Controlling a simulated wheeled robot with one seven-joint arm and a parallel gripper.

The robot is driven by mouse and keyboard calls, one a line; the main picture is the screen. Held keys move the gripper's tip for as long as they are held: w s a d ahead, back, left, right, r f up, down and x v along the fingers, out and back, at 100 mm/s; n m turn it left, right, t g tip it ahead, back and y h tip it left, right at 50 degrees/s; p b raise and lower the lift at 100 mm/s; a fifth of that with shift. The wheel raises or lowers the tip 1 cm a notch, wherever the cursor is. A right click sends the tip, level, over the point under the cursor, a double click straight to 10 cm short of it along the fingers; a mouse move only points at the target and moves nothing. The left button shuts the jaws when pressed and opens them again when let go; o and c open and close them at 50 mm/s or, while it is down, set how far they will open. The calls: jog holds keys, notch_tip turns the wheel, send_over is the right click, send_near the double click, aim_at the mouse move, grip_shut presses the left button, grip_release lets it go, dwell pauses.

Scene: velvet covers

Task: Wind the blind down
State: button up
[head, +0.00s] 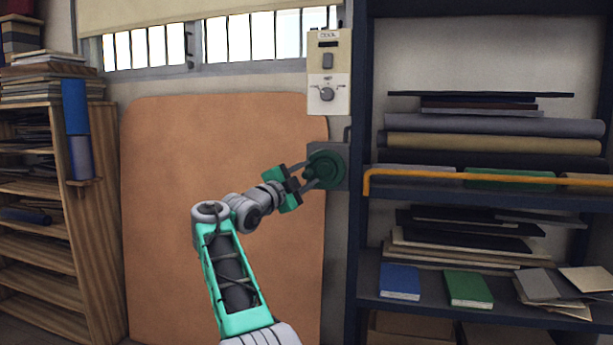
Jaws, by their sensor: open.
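The cream blind (215,22) hangs over the top of the window, and a strip of bright barred panes shows below its lower edge. A round dark green winder (333,165) is fixed to a grey plate on the wall, below and to the right of the window. My gripper (309,175) is open at the left side of the winder, its fingers pointing right. The fingers appear to lie either side of a small dark green knob there; whether they touch it I cannot tell.
A cream control box (328,75) with a switch and a dial is above the winder. A large tan board (215,150) leans behind my arm. A dark shelf unit (450,195) with an orange rail (450,174) stands close at right, a wooden rack (75,200) at left.

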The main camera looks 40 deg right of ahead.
jog(key=b+v, duration=0.1)
jog(key=v, duration=0.6)
jog(key=shift+s+a, duration=0.2)
jog(key=shift+a, duration=0.15)
jog(key=w+a+r+n+t+y+p, duration=0.2)
jog(key=a+r+n+t+y+p, duration=0.15)
jog(key=a+n+y+p, duration=0.45)
jog(key=s+a+f+n+y+p, duration=0.5)
jog(key=s+a+n+p, duration=0.15)
jog(key=n+p, duration=0.2)
jog(key=s+a+f+n+g+y+p, duration=0.2)
jog(key=s+a+f+n+p, duration=0.1)
jog(key=s, duration=0.5)
jog(key=s+a+f+n+g+y+p, duration=0.2)
jog(key=s+a+f+n+p, duration=0.1)
jog(key=s+a, duration=0.5)
jog(key=s+a+f+n+g+y+p, duration=0.2)
jog(key=s+a+f+n+p, duration=0.1)
jog(key=s+a+f+n, duration=0.2)
jog(key=s+f, duration=0.2)
jog(key=s, duration=0.1)
jog(key=shift+s+a+p, duration=0.25)
jog(key=shift+a+p, duration=0.05)
jog(key=shift+a, duration=0.1)
